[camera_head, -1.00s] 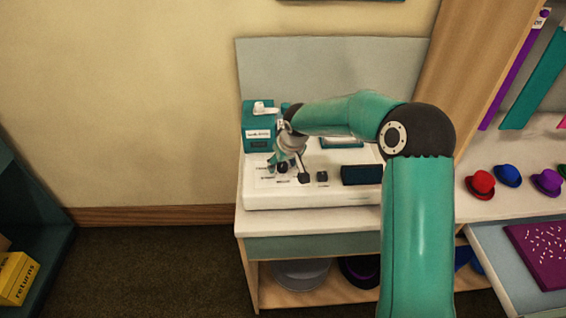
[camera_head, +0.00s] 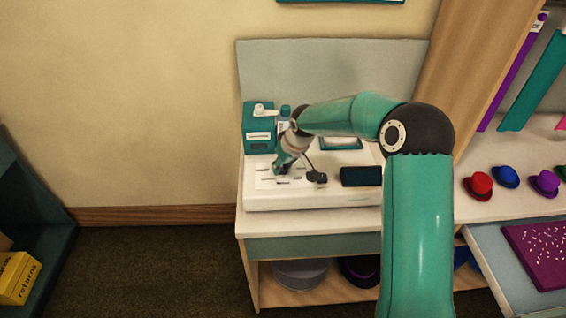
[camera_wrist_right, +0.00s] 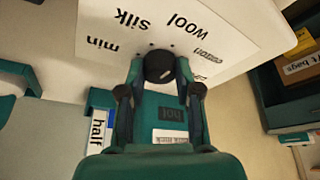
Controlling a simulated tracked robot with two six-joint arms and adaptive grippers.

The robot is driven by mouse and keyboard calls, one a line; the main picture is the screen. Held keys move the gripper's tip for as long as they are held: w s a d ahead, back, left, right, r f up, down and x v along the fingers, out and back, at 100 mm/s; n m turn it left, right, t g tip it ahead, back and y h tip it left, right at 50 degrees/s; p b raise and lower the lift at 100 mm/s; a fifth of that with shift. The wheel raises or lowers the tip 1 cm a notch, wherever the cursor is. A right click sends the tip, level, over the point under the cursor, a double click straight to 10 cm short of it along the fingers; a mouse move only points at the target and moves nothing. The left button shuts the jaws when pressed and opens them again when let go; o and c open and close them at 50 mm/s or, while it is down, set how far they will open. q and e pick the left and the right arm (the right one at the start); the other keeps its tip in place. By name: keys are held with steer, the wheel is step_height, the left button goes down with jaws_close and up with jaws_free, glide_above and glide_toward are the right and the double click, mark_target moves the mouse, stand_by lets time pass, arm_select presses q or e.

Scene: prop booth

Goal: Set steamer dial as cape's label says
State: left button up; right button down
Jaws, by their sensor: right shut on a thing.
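The steamer's dial is a dark round knob (camera_wrist_right: 158,66) on a white panel (camera_wrist_right: 232,35). The white steamer base (camera_head: 310,198) stands on a counter. I cannot make out a readable cape label. My left gripper is not in view.
A teal box (camera_head: 258,118) stands at the base's back left. A small dark knob (camera_head: 316,177) and a dark block (camera_head: 361,176) sit right of the dial. Hats (camera_head: 478,186) and hanging purple (camera_head: 512,70) and teal cloths (camera_head: 533,85) are at right. A yellow "returns" box (camera_head: 18,278) is at left.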

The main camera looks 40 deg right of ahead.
stand_by(0.3)
steer(key=c, duration=0.8)
jaws_free()
steer(key=v, duration=1.2)
steer(key=shift+f, duration=0.15)
